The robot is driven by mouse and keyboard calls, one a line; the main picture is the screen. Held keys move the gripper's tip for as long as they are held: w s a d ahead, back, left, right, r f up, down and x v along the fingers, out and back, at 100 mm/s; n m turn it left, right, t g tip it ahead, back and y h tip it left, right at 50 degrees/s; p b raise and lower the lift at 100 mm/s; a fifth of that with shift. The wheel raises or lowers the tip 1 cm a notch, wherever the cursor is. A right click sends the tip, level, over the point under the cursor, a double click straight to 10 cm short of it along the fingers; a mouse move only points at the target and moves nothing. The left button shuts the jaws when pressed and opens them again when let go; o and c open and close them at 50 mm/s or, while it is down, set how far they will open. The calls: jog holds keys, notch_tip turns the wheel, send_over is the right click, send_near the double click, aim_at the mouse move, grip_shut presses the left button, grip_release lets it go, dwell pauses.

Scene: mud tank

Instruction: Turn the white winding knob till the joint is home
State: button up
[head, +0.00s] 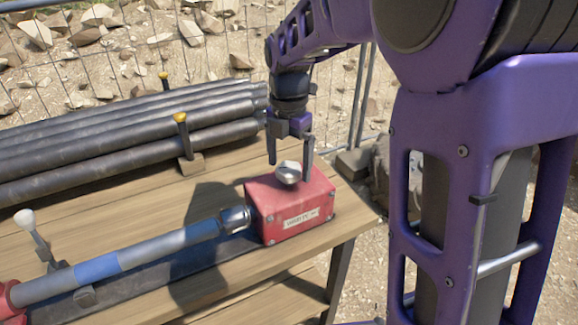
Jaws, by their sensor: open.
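The white winding knob (288,172) sits on top of a red box (300,207) with a label on its front. My gripper (290,160) points down over the box, open, with its two fingers on either side of the knob. I cannot tell whether the fingers touch it. A grey and blue rod (140,257) runs from the lower left to a metal collar (235,219) at the box's left side. How far the rod's end sits inside the collar is hidden.
Dark pipes (120,130) lie stacked at the back of the wooden table (345,215), beside yellow-topped posts (181,130). A white-knobbed lever (28,225) stands at the left. A wire fence (345,95) runs behind. The table ends just right of the box.

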jog(key=shift+f, duration=0.3)
jog(key=c, duration=1.4)
jog(key=shift+o, duration=0.2)
jog(key=shift+r+m, duration=0.1)
jog(key=shift+m, duration=0.2)
